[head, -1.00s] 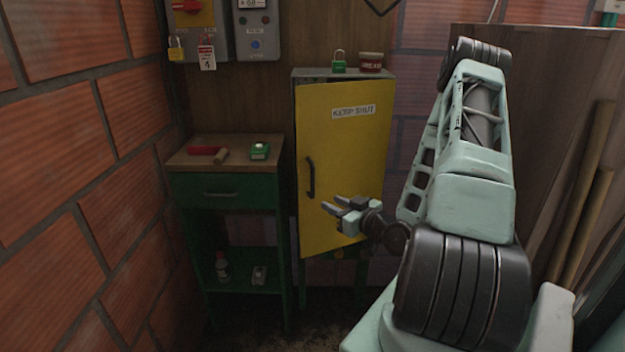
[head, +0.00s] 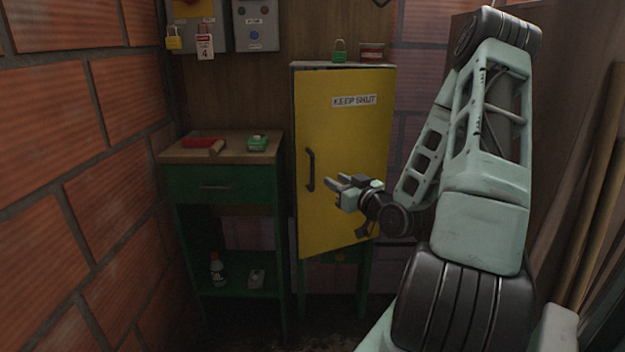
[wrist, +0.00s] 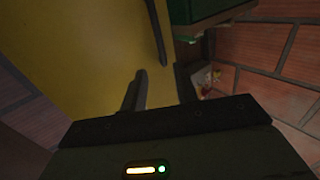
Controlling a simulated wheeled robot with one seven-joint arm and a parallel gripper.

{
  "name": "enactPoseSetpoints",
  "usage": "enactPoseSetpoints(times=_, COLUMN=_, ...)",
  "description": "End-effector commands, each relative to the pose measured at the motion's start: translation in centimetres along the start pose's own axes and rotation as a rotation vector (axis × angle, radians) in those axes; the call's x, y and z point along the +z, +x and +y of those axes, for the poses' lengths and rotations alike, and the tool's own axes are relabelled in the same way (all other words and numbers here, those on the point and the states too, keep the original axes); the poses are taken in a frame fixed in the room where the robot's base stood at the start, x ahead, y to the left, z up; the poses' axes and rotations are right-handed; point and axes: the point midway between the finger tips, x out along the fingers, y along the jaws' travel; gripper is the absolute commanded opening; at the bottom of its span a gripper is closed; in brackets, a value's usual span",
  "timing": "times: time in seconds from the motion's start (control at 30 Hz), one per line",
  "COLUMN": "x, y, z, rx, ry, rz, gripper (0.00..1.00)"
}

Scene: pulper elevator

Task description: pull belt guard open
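The belt guard is a yellow door (head: 345,120) marked "KEEP SHUT" on a green stand. It looks shut or nearly so. Its black vertical handle (head: 310,170) is at the door's left edge. My gripper (head: 334,182) is in front of the door, just right of the handle's lower end, with its fingers pointing left. In the wrist view the two fingers (wrist: 160,92) are apart with nothing between them. The yellow door (wrist: 70,70) fills the left of that view, and the dark handle (wrist: 156,32) lies beyond the fingertips. I see no contact with the handle.
A green workbench (head: 222,182) with a red-handled tool (head: 203,143) and a green item (head: 258,142) stands left of the door. A green padlock (head: 339,50) and a tin (head: 371,53) sit on top of the guard. Brick wall (head: 60,180) closes the left side.

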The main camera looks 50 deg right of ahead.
Motion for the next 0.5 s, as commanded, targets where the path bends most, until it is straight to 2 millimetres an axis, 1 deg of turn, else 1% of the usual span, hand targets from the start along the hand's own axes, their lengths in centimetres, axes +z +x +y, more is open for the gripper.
enactPoseSetpoints(times=0.03, x=0.6, y=0.2, z=-0.1, rx=-0.001, ry=-0.004, rz=0.001, gripper=0.3)
enactPoseSetpoints(times=0.07, x=0.5, y=0.4, z=-0.1, rx=-0.002, ry=-0.003, rz=0.001, gripper=0.3)
enactPoseSetpoints(times=0.1, x=0.0, y=1.5, z=-0.1, rx=-0.002, ry=0.0, rz=0.002, gripper=0.3)
enactPoseSetpoints(times=0.3, x=-0.1, y=5.8, z=-0.2, rx=-0.003, ry=0.001, rz=0.001, gripper=0.3)
enactPoseSetpoints(times=0.5, x=0.0, y=9.4, z=-0.1, rx=0.0, ry=0.001, rz=0.0, gripper=0.3)
